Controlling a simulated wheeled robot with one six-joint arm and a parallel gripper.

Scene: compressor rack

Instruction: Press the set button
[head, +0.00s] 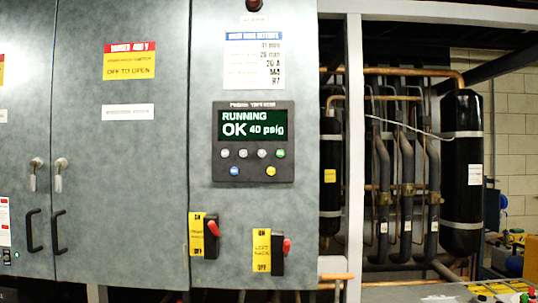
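A dark control panel (253,192) is set in the grey cabinet door at mid-height. Its lit green screen (251,125) reads "RUNNING OK 40 psig". Below the screen is a row of small round buttons: several grey ones (242,153) and a green one (280,153) at the right end. Under that row are a blue button (234,170) at the left and a yellow button (271,170) at the right. The button markings are too small to read, so I cannot tell which is the set button. My gripper is not in view.
Two red-handled switches, one on the left (211,237) and one on the right (276,254), stick out below the panel. Black door handles (34,232) are at the left. A pale upright post (354,150), black cylinders (461,160) and copper pipes stand at the right.

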